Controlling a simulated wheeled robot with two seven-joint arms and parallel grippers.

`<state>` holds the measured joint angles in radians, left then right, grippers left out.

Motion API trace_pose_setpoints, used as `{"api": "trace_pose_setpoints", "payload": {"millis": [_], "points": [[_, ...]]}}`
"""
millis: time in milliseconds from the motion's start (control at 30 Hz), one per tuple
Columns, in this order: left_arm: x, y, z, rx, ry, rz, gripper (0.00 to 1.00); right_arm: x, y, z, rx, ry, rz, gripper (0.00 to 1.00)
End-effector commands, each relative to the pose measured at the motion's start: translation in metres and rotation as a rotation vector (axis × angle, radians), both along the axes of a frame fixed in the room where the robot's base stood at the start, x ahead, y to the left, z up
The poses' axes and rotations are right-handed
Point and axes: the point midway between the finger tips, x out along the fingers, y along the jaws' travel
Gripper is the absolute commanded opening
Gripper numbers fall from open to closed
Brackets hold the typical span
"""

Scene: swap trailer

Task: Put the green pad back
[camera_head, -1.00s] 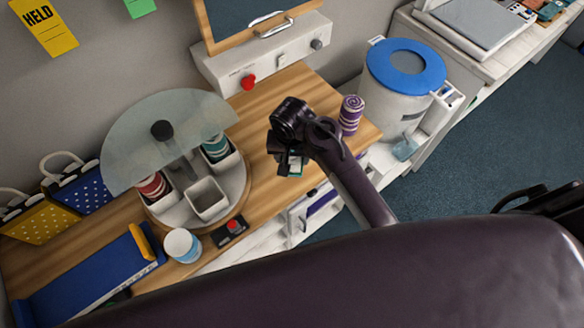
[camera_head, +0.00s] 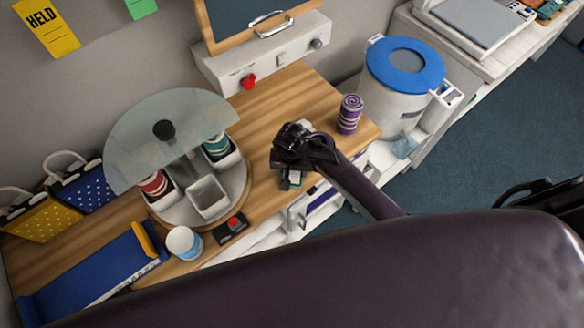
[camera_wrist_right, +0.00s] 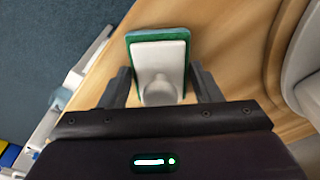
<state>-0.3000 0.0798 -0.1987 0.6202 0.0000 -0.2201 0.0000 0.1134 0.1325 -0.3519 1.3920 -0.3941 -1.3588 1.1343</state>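The green pad (camera_wrist_right: 132,37) shows in the right wrist view as a flat rectangle with a green rim, a white face and a rounded white knob. My right gripper (camera_wrist_right: 160,70) has one finger along each side of it, seemingly against its edges. In the head view, my right gripper (camera_head: 290,172) is over the front edge of the wooden counter. A small green and white part of the pad (camera_head: 294,180) shows under it; the rest is hidden by the gripper. My left gripper is not in view.
A round turntable (camera_head: 238,186) with a clear cover holds red and teal rolls and an empty bin (camera_head: 208,194). A purple roll (camera_head: 349,114) stands right of the gripper. A blue-lidded bucket (camera_head: 375,85) and a red button box (camera_head: 231,230) are nearby. The counter behind the gripper is clear.

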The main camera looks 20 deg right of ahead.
Motion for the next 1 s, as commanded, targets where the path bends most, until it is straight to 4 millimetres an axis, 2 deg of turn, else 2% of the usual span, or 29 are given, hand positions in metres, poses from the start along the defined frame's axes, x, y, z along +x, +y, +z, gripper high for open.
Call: {"api": "trace_pose_setpoints", "payload": {"millis": [33, 133, 533, 667, 1000], "points": [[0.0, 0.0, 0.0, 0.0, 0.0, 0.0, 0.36, 0.0, 0.0, 0.0, 0.0, 0.0, 0.0, 0.65], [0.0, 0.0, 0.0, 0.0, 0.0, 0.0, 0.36, 0.0, 0.0, 0.0, 0.0, 0.0, 0.0, 0.78], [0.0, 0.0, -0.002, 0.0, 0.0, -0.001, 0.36, 0.0, 0.002, 0.008, 0.003, -0.002, 0.001, 0.78], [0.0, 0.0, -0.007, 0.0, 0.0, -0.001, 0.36, -0.003, 0.003, 0.026, 0.005, -0.003, 0.001, 0.78], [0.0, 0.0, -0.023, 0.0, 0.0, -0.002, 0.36, -0.009, 0.006, 0.096, 0.004, -0.004, 0.0, 0.78]]}}
